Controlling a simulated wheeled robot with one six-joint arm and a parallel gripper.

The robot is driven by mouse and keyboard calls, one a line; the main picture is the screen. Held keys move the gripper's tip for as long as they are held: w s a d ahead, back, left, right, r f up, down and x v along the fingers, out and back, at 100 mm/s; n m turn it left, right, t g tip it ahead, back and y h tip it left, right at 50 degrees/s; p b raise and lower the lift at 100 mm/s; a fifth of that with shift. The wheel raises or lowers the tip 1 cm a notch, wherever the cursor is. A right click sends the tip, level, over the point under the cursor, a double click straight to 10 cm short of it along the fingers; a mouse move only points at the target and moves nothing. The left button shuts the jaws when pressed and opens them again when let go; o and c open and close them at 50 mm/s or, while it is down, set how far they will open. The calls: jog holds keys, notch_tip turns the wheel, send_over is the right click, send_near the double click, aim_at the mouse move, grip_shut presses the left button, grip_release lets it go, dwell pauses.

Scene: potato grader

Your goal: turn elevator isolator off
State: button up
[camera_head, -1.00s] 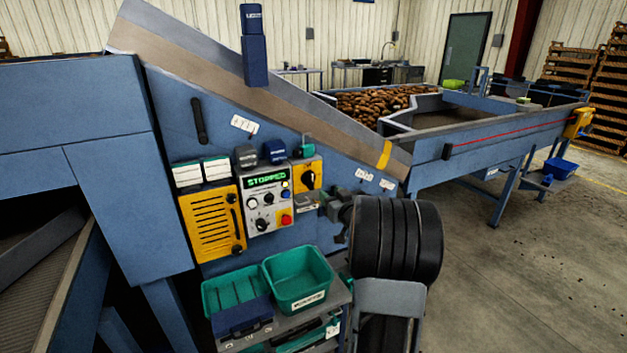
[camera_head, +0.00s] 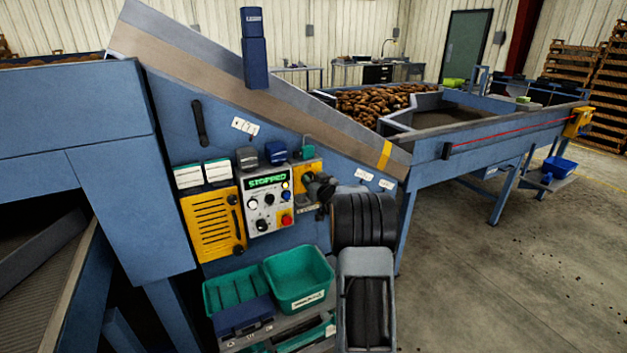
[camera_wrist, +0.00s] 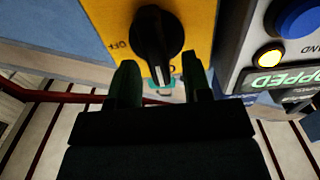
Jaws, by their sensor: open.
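The isolator is a yellow panel (camera_head: 312,167) on the blue machine's side, right of the grey control box. In the wrist view its black rotary knob (camera_wrist: 150,28) sits on the yellow plate (camera_wrist: 198,25). The knob's pale pointer line points toward the bottom of that picture. An upside-down OFF label is left of the knob; a partly hidden label is below it. My gripper (camera_wrist: 160,66) is open, with one dark finger on each side of the knob's lower end. Contact cannot be told. In the head view my gripper (camera_head: 316,186) covers the knob.
The grey control box (camera_head: 268,200) beside the isolator reads STOPPED and carries several buttons, including a red one on yellow. A yellow slotted panel (camera_head: 212,225) is left of it. Green bins (camera_head: 299,280) stand below. Open floor lies to the right.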

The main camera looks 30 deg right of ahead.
grip_shut()
dwell(0.3)
jog(key=shift+s+d+f+m+p, duration=0.1)
jog(key=shift+d+f+m+p, duration=0.2)
jog(key=shift+m+p, duration=1.9)
jog(key=shift+d+f+m+p, duration=0.3)
jog(key=shift+m+p, duration=0.3)
jog(key=shift+m, duration=3.15)
jog(key=shift+s+d+f+m+p, duration=0.1)
jog(key=shift+d+f+m+p, duration=0.2)
jog(key=shift+m+p, duration=1.9)
jog(key=shift+m+b, duration=0.8)
jog(key=shift+m, duration=0.15)
